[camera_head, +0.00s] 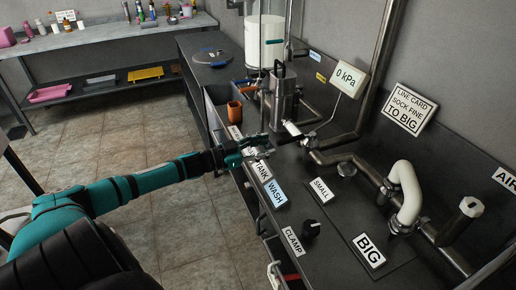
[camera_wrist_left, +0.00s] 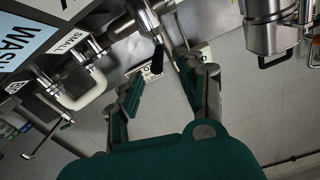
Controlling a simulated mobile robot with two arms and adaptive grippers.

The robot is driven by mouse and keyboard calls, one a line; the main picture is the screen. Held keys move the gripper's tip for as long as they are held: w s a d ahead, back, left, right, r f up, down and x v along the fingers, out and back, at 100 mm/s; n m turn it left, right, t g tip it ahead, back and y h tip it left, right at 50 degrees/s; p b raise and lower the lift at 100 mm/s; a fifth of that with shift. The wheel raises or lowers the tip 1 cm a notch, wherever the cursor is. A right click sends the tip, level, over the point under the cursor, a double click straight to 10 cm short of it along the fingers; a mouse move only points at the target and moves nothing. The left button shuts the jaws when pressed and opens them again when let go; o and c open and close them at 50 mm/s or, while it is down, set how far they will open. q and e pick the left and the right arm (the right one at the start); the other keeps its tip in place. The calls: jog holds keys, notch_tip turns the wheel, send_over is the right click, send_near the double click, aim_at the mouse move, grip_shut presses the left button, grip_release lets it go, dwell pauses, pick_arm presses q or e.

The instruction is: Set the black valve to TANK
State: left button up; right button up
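The TANK label (camera_head: 263,170) and the blue WASH label (camera_head: 275,194) lie on the dark bench top, near its front edge. My left gripper (camera_head: 246,148) reaches in from the left, just beyond the TANK label. In the left wrist view, my left gripper (camera_wrist_left: 160,77) is open, its two fingers apart. A black handle (camera_wrist_left: 158,58), which looks like the valve's lever, shows on a metal pipe between or beyond the fingertips. I cannot tell whether a finger touches it. In the head view, the gripper and fittings partly hide the valve. My right gripper is not in view.
A black CLAMP knob (camera_head: 311,229) stands near the front edge. A white curved pipe (camera_head: 407,193) rises behind the BIG label (camera_head: 369,250). A steel canister (camera_head: 284,97) and an orange cup (camera_head: 234,111) are beyond the gripper. The floor at left is clear.

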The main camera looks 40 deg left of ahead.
pick_arm(q)
jog(key=shift+v, duration=0.95)
jog(key=shift+d, duration=0.1)
